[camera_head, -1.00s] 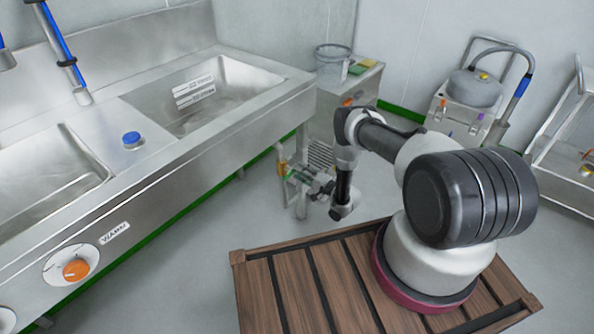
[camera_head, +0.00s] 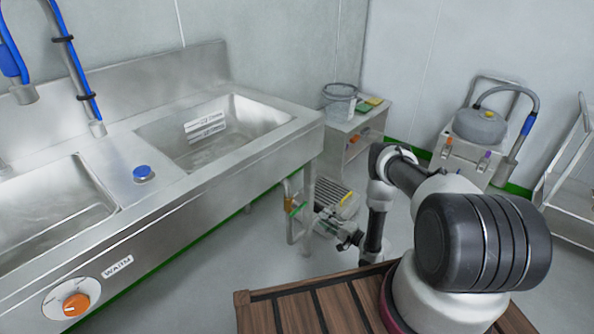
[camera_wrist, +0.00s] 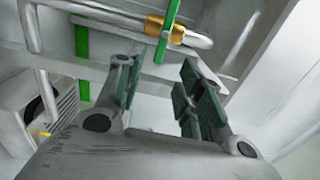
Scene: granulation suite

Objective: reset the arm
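My gripper (camera_head: 328,222) hangs low beside the sink's end leg, at the end of my bent arm. In the wrist view its two dark green-padded fingers (camera_wrist: 156,85) stand apart with nothing between them. Beyond the fingertips is a drain pipe (camera_wrist: 105,13) with a brass-coloured valve (camera_wrist: 167,30) and a green lever (camera_wrist: 169,28) set across the pipe. In the head view the valve (camera_head: 289,203) is just left of my gripper. The fingers look clear of the lever, though the exact distance is hard to tell.
A steel double sink (camera_head: 225,155) fills the left, with an orange WARM knob (camera_head: 76,304) on its front. A low cabinet (camera_head: 352,140) carrying a grey bucket (camera_head: 340,100) stands behind. A wheeled grey canister unit (camera_head: 480,128) is at back right. Open floor lies between.

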